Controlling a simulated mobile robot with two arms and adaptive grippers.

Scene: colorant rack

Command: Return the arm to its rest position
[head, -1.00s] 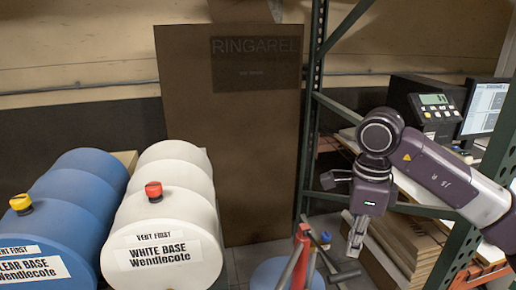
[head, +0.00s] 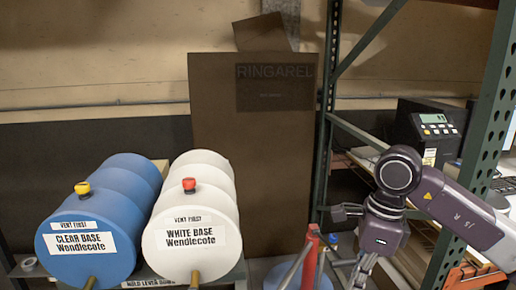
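My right arm comes in from the right edge, its dark purple wrist hanging down in front of the green shelf frame. My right gripper (head: 361,274) points down at the bottom edge of the head view. Its fingertips are cut off by the picture edge, so I cannot tell whether it is open or shut. No held thing is visible. My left gripper is not in view.
A blue drum (head: 100,215) and a white drum (head: 200,205) lie at left, with yellow and red caps. A green rack post (head: 478,150) stands close to my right arm. A red post (head: 311,258) stands near the gripper. A brown panel (head: 255,170) leans behind.

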